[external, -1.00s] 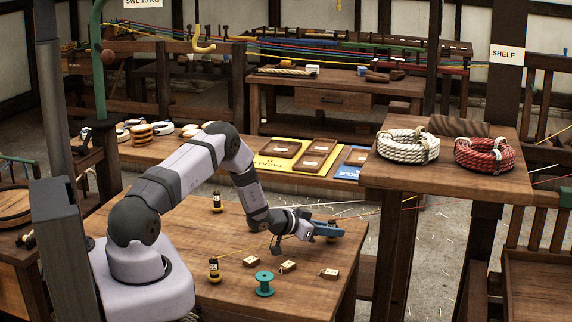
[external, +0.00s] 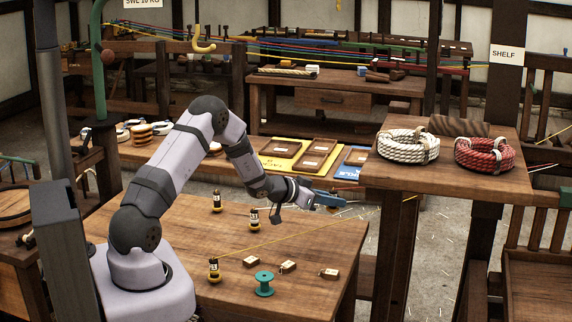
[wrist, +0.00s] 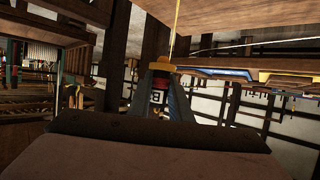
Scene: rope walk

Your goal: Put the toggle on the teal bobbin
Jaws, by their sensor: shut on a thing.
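The teal bobbin (external: 264,284) stands upright near the table's front edge in the external view, with nothing seen on it. My gripper (external: 328,199) is raised above the table's right side, well away from the bobbin. In the wrist view my gripper (wrist: 160,100) is shut on a small labelled piece (wrist: 158,84), dark and red with a yellow top. A yellow cord (wrist: 177,32) runs from the yellow top. I cannot tell for sure that this piece is the toggle. It is not clear in the external view.
Dark labelled pegs stand on the wooden table at the back left (external: 217,203), middle (external: 254,219) and front left (external: 214,270). A yellow line (external: 290,238) stretches from the front-left peg. Small labelled blocks (external: 288,266) lie near the bobbin. The shelf (external: 440,185) rises at right.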

